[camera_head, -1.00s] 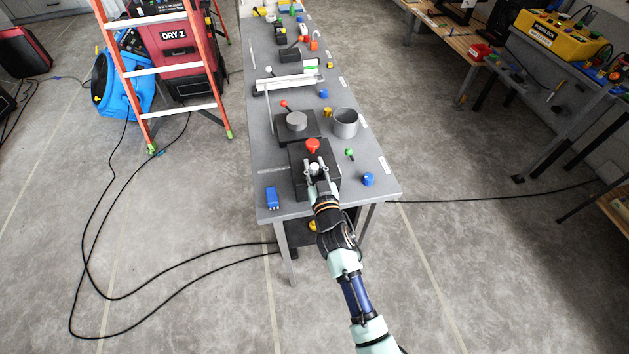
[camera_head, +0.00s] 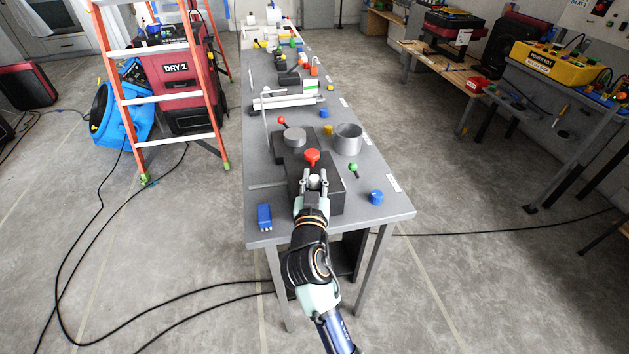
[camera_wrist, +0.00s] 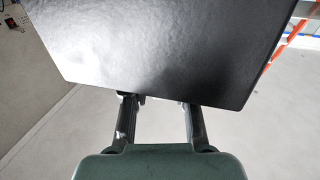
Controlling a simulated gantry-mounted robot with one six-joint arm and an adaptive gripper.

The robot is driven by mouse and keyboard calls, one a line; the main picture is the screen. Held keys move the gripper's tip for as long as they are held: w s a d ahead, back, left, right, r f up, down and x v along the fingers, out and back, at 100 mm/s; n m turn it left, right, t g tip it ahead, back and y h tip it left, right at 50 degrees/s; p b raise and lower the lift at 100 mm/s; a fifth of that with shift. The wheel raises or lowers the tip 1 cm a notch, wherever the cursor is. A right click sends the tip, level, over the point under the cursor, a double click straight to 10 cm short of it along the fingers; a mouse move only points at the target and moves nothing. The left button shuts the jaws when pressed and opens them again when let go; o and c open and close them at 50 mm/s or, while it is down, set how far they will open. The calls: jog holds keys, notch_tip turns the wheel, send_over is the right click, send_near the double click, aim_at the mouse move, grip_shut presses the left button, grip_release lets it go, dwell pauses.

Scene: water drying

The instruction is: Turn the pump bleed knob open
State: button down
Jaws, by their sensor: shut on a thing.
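A dark block (camera_head: 330,200) sits at the near end of the grey bench. It carries a red knob (camera_head: 312,156) on top and a small pale round knob (camera_head: 315,181) at its near side. My gripper (camera_head: 313,176) reaches in from the front, with one finger on each side of the pale knob, and is shut on it. In the wrist view, a glossy black face (camera_wrist: 160,45) fills the top and hides the fingertips. No label on the pale knob is readable, so I cannot tell its turn angle.
Close by on the grey bench (camera_head: 350,221) are a blue connector (camera_head: 264,217), a blue knob (camera_head: 376,197), a green knob (camera_head: 353,168) and a grey cup (camera_head: 348,139). An orange ladder (camera_head: 160,95) stands on the left. Cables (camera_head: 200,290) lie on the floor.

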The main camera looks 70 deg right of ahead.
jog(key=c, duration=0.9)
grip_release()
jog(key=shift+a, duration=0.1)
jog(key=v, duration=1.2)
jog(key=shift+r, duration=0.1)
